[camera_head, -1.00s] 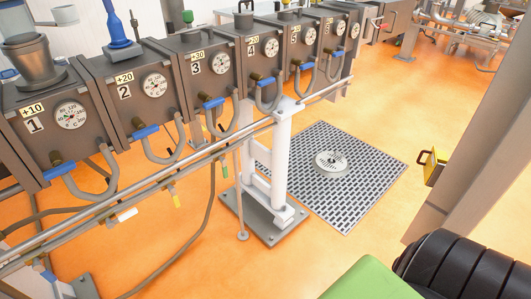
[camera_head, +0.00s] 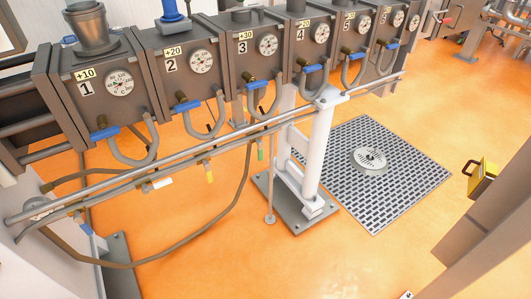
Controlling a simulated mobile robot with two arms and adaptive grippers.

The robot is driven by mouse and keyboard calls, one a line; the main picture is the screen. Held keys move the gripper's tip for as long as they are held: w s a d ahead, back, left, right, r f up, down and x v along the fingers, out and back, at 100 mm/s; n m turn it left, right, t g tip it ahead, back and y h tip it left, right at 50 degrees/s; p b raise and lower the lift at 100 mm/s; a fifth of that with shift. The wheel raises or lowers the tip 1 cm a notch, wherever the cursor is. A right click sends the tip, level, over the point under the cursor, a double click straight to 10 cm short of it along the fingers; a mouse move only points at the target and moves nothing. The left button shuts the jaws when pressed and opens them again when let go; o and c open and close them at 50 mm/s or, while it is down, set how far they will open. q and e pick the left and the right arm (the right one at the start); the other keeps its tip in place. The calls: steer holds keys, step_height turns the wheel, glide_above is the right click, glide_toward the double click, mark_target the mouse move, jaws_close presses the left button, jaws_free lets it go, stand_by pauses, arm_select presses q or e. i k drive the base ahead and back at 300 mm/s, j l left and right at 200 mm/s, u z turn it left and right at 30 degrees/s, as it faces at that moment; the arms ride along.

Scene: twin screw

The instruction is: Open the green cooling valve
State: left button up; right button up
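A row of grey machine sections (camera_head: 192,72) numbered from 1 runs along the top, each with a round dial. Blue valve handles (camera_head: 187,106) sit on curved hoses below the dials. A small green handle or tag (camera_head: 260,152) hangs under the long pipe, below section 3; it is too small to tell which. A similar yellow piece (camera_head: 209,175) hangs to its left, and a white one (camera_head: 158,184) further left. Neither of my grippers is in view, and nothing is being touched.
A metal pipe (camera_head: 165,165) runs along the machine's front. A white post (camera_head: 317,150) stands on a grey base plate beside a floor grating with a drain (camera_head: 370,158). A yellow box (camera_head: 481,178) is at the right. The orange floor (camera_head: 300,262) in front is clear.

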mark_target(259, 142)
steer(key=i+l+u, duration=0.3)
steer(key=l, duration=0.25)
steer(key=i+l+u, duration=0.35)
steer(key=l, duration=0.3)
